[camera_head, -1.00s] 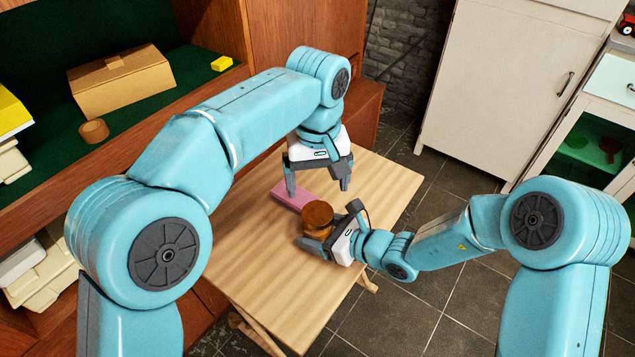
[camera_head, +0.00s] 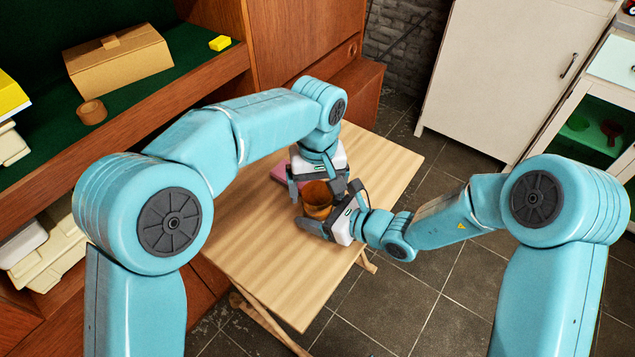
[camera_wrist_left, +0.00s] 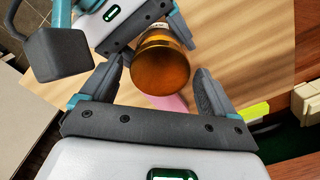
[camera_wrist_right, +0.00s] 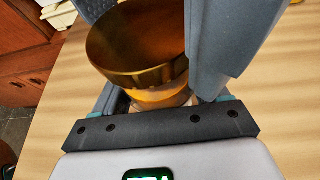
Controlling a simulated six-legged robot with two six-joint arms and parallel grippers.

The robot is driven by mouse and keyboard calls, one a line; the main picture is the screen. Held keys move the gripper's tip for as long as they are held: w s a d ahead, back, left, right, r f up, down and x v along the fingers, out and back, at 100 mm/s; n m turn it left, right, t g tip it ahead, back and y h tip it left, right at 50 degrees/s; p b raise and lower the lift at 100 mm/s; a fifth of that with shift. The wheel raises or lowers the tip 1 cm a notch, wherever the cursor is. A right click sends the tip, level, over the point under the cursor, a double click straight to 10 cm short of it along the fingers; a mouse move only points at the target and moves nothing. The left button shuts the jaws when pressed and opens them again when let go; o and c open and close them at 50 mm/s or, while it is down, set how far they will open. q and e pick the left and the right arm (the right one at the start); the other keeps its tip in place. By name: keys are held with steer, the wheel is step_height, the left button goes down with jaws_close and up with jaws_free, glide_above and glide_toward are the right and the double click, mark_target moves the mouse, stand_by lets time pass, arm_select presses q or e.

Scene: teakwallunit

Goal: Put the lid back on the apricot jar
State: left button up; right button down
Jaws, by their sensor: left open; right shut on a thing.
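The apricot jar (camera_head: 319,203) stands over the wooden table, an orange body with a gold-brown lid (camera_wrist_left: 161,66) on top. In the right wrist view the lid (camera_wrist_right: 140,45) sits over the orange jar body (camera_wrist_right: 160,96); I cannot tell whether it is fully seated. My right gripper (camera_head: 331,210) is shut on the jar from the right side. My left gripper (camera_head: 316,186) is open, pointing down, with its fingers on either side of the lid and visible gaps between them and it. The jar's lower part is mostly hidden by the grippers.
A pink block (camera_head: 281,171) lies on the table (camera_head: 285,285) behind the jar, partly hidden by my left gripper. The table's front is clear. On the green shelf at left are a cardboard box (camera_head: 118,62), a small brown round container (camera_head: 91,111) and a yellow block (camera_head: 220,43).

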arm_select(q)
steer(key=c, duration=1.1)
steer(key=shift+c, duration=0.2)
steer(key=o, duration=1.2)
steer(key=shift+o, duration=0.2)
step_height(320, 180, up, 12)
